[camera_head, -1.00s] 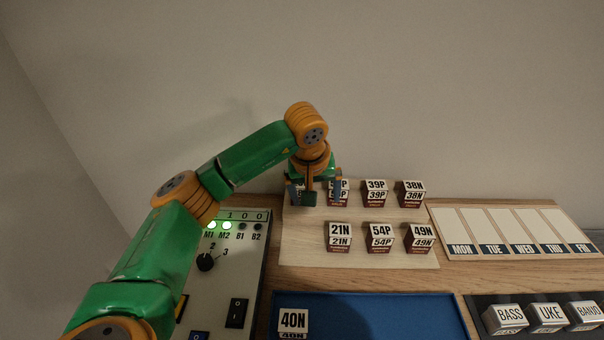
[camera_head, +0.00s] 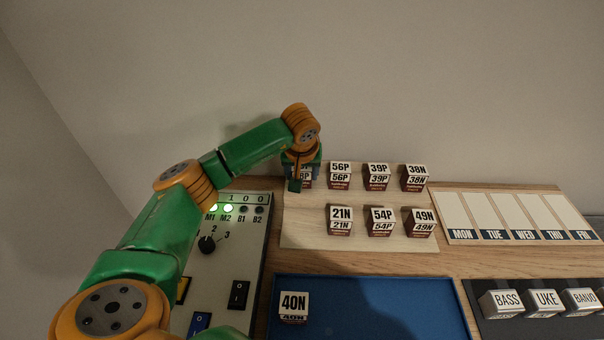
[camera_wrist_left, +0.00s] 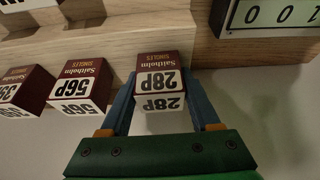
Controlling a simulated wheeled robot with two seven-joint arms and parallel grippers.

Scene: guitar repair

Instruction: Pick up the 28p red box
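The 28P red box (camera_wrist_left: 161,75) is dark red with a white label. In the left wrist view it sits between the two blue fingers of my left gripper (camera_wrist_left: 163,90), which lie close against its sides. In the head view my left gripper (camera_head: 303,178) is at the left end of the back row of boxes and hides most of the 28P box. The gripper looks shut on it. I cannot tell whether the box is lifted off its wooden board (camera_head: 300,228). My right gripper is not in view.
The 56P box (camera_head: 340,175) stands just right of the gripper, with several similar boxes beyond. A blue tray (camera_head: 375,305) holds the 40N box (camera_head: 294,306). A switch panel (camera_head: 230,265) lies left, a weekday rack (camera_head: 515,215) right.

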